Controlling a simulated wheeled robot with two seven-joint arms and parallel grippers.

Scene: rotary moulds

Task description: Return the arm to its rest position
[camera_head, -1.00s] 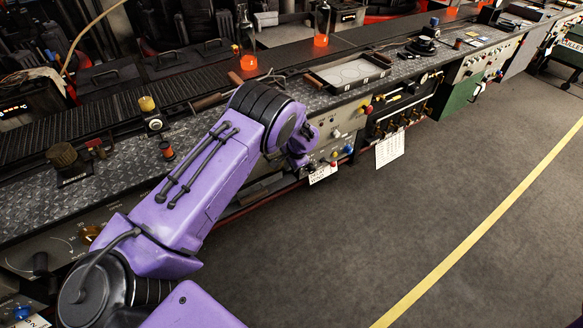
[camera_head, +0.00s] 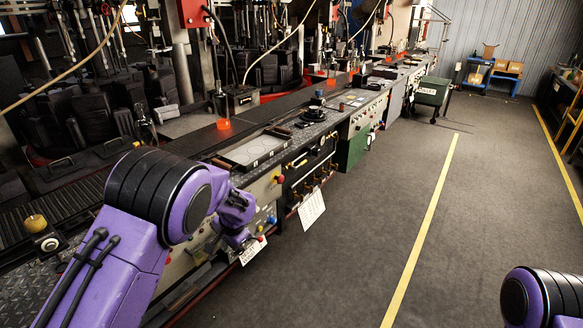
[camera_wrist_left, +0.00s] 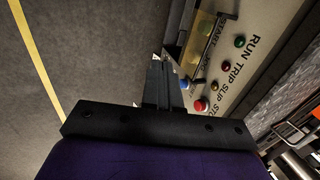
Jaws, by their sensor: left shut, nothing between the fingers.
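My left arm (camera_head: 130,245) is purple with black joints and comes in from the left in the head view. It reaches along the front of the machine bench, with the wrist low beside the control panel. The fingers do not show clearly there. In the left wrist view my left gripper (camera_wrist_left: 160,68) is shut and empty, its fingers pointing down past the panel's edge toward the floor. Part of my right arm (camera_head: 540,297) shows at the bottom right of the head view. My right gripper is out of view.
The control panel (camera_wrist_left: 232,75) has coloured buttons and lettering close beside the left fingers. On the bench stand a shallow tray (camera_head: 255,150) and a glowing orange piece (camera_head: 223,124). A white tag (camera_head: 311,208) hangs from the front. The grey floor (camera_head: 350,255) is clear.

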